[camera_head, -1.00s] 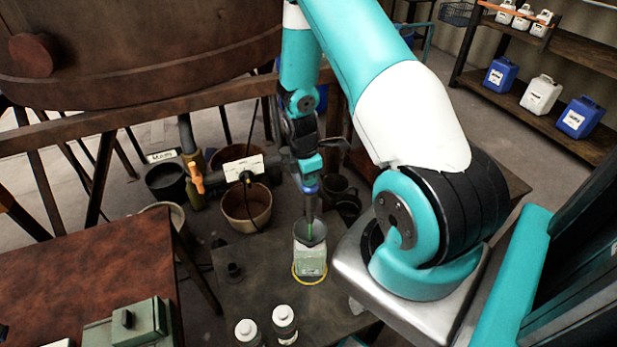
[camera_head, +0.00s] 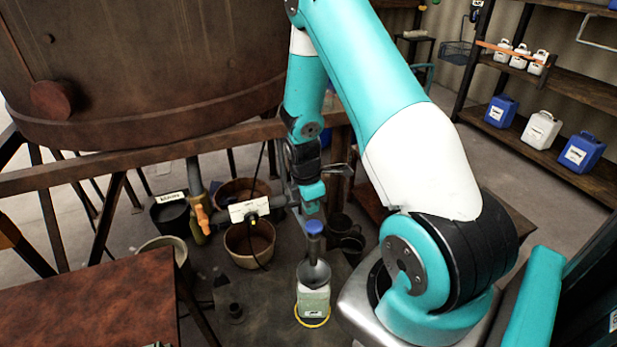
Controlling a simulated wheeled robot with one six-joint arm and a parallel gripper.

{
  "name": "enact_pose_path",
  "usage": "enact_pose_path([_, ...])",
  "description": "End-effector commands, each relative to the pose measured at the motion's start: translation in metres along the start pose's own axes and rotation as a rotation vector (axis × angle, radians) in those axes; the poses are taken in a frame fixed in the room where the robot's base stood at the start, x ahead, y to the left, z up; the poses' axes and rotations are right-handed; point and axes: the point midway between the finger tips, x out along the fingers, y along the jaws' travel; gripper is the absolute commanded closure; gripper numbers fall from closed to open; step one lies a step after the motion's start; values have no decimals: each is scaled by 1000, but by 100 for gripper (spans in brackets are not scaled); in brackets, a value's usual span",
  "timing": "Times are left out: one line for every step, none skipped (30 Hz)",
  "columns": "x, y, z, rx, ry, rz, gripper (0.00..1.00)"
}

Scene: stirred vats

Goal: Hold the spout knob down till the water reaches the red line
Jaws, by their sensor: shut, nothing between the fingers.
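The blue spout knob (camera_head: 315,228) sits on a dark upright piece near the middle of the head view. My gripper (camera_head: 311,208) is shut and empty, pointing down just above the knob; I cannot tell whether it touches. Below the knob a dark grey funnel (camera_head: 313,273) sits in the mouth of a pale jug (camera_head: 313,300). The jug stands upright on a yellow ring (camera_head: 312,321) on a dark table. The jug looks pale green inside; the red line and exact water level cannot be made out. No stream shows between spout and funnel.
A large brown vat (camera_head: 150,75) fills the upper left above a rail. An orange-handled valve (camera_head: 202,217) and a tan bucket (camera_head: 250,245) stand left of the spout. A reddish-brown table (camera_head: 100,310) is at lower left. Blue and white canisters (camera_head: 541,129) stand on shelves at right.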

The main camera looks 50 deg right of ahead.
Motion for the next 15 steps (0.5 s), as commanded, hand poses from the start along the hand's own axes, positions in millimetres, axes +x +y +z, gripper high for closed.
enact_pose_path([-7, 1, -1, -1, 0, 5, 100])
enact_pose_path([-14, 2, -1, -1, 0, 6, 100])
enact_pose_path([-22, 2, -1, -1, 0, 6, 100])
enact_pose_path([-28, 2, 0, -1, 0, 6, 100])
enact_pose_path([-34, 2, 0, -1, -1, 5, 100])
enact_pose_path([-42, 2, 0, -1, -1, 6, 100])
enact_pose_path([-48, 2, 0, -1, -1, 5, 100])
enact_pose_path([-52, 2, 0, -1, -1, 4, 100])
enact_pose_path([-59, 2, 0, -1, -1, 4, 100])
enact_pose_path([-63, 2, 0, -1, -1, 3, 100])
enact_pose_path([-67, 2, 0, -1, -1, 3, 100])
enact_pose_path([-71, 2, 0, -1, -1, 2, 100])
enact_pose_path([-73, 2, 0, -1, -2, 1, 100])
enact_pose_path([-75, 2, 0, -1, -2, 1, 100])
enact_pose_path([-77, 2, 0, -1, -2, 1, 100])
